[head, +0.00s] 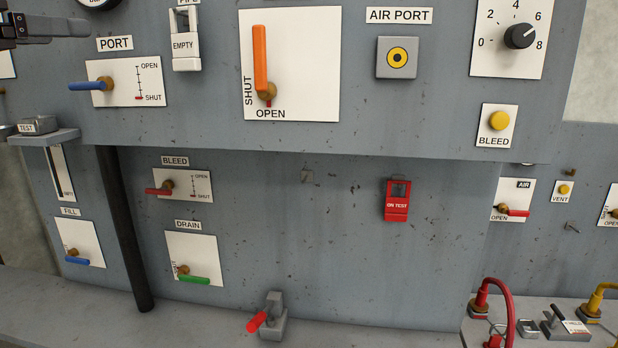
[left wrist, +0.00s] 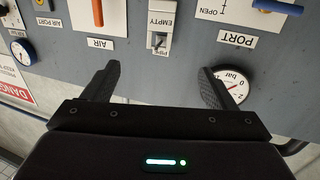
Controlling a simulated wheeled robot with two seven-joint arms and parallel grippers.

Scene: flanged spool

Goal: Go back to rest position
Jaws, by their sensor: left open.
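My left gripper (left wrist: 158,85) shows in the left wrist view with its two dark fingers wide apart and nothing between them. In the head view a dark part of it (head: 22,28) enters at the top left corner, in front of the panel and left of the PORT label. The fingers are apart from the panel in the wrist view, where the grey PIPE holder marked EMPTY (left wrist: 160,28) appears beyond the gap. My right gripper is in neither view.
The grey panel (head: 330,225) carries an orange-handled valve (head: 260,60), a blue PORT lever (head: 90,86), a dial (head: 520,36) and a red ON TEST tag (head: 397,205). A red-handled toggle (head: 258,321) stands on the lower ledge. A gauge (left wrist: 232,85) lies near the right finger.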

